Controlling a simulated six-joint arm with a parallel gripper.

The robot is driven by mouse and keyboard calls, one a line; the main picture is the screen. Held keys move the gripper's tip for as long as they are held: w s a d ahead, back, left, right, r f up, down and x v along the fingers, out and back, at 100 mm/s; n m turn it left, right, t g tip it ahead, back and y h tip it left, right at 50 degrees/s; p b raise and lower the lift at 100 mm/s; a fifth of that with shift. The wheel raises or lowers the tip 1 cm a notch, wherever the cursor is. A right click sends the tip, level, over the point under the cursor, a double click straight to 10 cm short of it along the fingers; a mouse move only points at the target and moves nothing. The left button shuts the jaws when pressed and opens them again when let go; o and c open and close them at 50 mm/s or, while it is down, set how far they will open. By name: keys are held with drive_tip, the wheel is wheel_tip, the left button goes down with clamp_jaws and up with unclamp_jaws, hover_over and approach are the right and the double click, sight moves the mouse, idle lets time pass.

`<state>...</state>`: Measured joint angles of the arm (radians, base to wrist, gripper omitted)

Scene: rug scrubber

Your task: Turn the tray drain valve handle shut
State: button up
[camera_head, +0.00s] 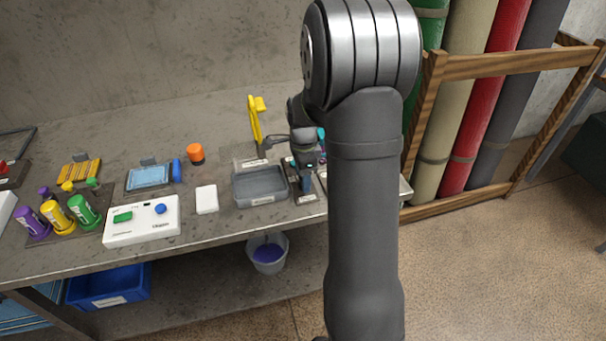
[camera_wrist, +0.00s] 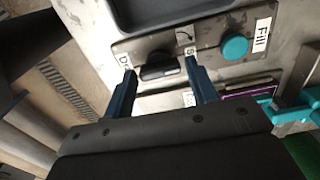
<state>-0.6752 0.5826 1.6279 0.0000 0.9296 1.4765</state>
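The drain valve handle (camera_wrist: 158,70) is a dark bar with a round hub on a grey metal plate. It lies roughly crosswise in the wrist view, between a label starting with "D" on the left and one starting with "S" on the right. My gripper (camera_wrist: 161,66) has its two blue fingers apart, one tip near each end of the handle. I cannot tell whether they touch it. The grey tray (camera_wrist: 205,8) is just beyond the plate. In the head view the tray (camera_head: 260,200) stands left of my gripper (camera_head: 306,188), and the handle is hidden.
A teal knob (camera_wrist: 234,46) beside a "Fill" label sits right of the handle. A yellow tap-like arm (camera_head: 254,120) rises behind the tray. A white block (camera_head: 207,199) and a white control box (camera_head: 142,222) lie to the left. A bucket (camera_head: 267,254) is below the bench.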

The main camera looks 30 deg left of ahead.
drive_tip(key=shift+r, duration=0.1)
wheel_tip(320, 180, up, 17)
drive_tip(key=shift+r, duration=0.15)
idle(0.7)
wheel_tip(320, 180, down, 18)
drive_tip(key=shift+r, duration=0.2)
idle(0.3)
drive_tip(key=shift+r, duration=0.15)
